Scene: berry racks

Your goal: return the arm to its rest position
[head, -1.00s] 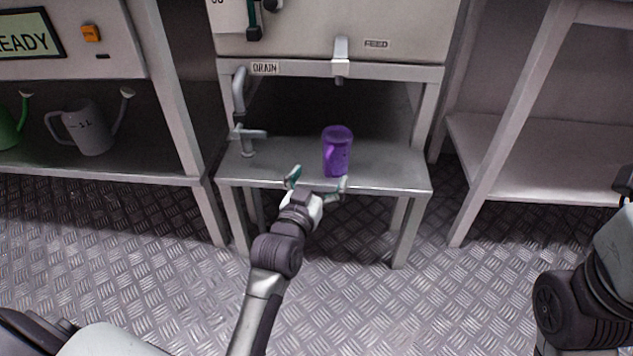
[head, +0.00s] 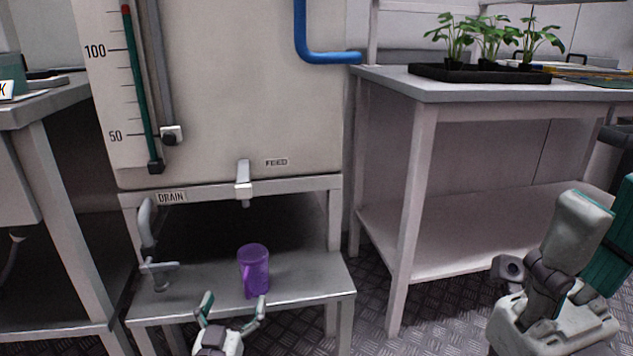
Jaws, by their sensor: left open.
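My left gripper (head: 233,312) is at the bottom of the head view, fingers spread and empty. It is in front of the low grey bench (head: 314,281). A purple jug (head: 254,271) stands upright on that bench, just beyond the fingertips and apart from them as far as I can see. The jug is under the tap marked FEED (head: 243,180). Part of my right arm shows at the lower right; its fingertips cannot be made out.
A large tank (head: 230,90) with a level gauge rises above the bench. A drain pipe (head: 147,230) stands at the bench's left. At right, a table (head: 420,90) bears a black tray of seedlings (head: 480,74). Another table edge (head: 40,105) is at left.

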